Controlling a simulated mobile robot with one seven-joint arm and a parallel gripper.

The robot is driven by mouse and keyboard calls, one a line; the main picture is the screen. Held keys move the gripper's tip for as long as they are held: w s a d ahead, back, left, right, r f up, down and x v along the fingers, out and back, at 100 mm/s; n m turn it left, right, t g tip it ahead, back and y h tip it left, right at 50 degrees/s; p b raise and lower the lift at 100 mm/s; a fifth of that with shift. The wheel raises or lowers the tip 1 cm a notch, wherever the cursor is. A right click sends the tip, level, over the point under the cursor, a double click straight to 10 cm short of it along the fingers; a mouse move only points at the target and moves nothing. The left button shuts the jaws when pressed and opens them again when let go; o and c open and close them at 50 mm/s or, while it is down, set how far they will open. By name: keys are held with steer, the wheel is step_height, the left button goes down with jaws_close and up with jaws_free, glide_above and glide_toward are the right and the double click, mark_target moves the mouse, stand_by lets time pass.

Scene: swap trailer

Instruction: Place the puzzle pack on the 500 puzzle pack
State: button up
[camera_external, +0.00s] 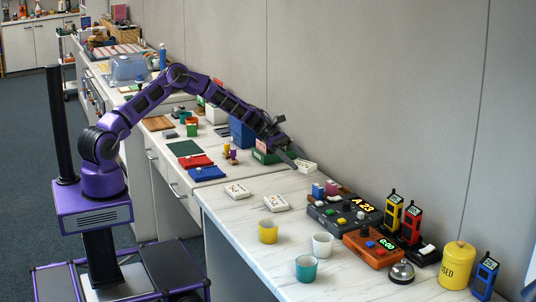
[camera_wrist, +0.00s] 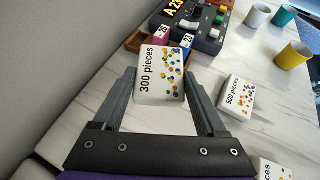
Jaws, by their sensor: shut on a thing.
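My gripper (camera_external: 298,160) is shut on a white puzzle pack (camera_external: 307,167) with colored dots. In the wrist view, this pack (camera_wrist: 161,76) reads "300 pieces" and sits between the two fingers of my gripper (camera_wrist: 160,84). It looks larger than the other packs there and seems held above the counter. The 500 puzzle pack (camera_wrist: 236,97) lies flat on the counter to the right of my gripper, apart from it. It also shows in the external view (camera_external: 276,203). A third white pack (camera_external: 237,191) lies left of it; its number is cut off in the wrist view (camera_wrist: 274,170).
Yellow (camera_external: 268,232), white (camera_external: 322,245) and teal (camera_external: 306,268) cups stand near the counter's front edge. A dark console (camera_external: 344,213) and an orange timer box (camera_external: 376,249) stand at the right. A green box (camera_external: 270,156) is beside my gripper. The wall runs behind.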

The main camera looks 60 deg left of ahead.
steer(key=s+d+r+m+g+p, duration=0.1)
steer(key=s+d+r, duration=0.2)
steer(key=s, duration=0.1)
steer(key=m+g+h, duration=0.1)
steer(key=m+g, duration=0.2)
steer(key=g, duration=0.1)
glide_above(272, 196)
steer(key=f, duration=0.4)
steer(key=shift+s+d+f, duration=0.1)
steer(key=shift+d, duration=0.25)
steer(key=shift+f, duration=2)
steer(key=o, duration=1.3)
steer(key=shift+f, duration=0.15)
steer(key=shift+a+r, duration=0.3)
steer(key=shift+r, duration=0.05)
steer(key=p+v, duration=0.1)
steer(key=v, duration=1)
steer(key=shift+a, duration=0.2)
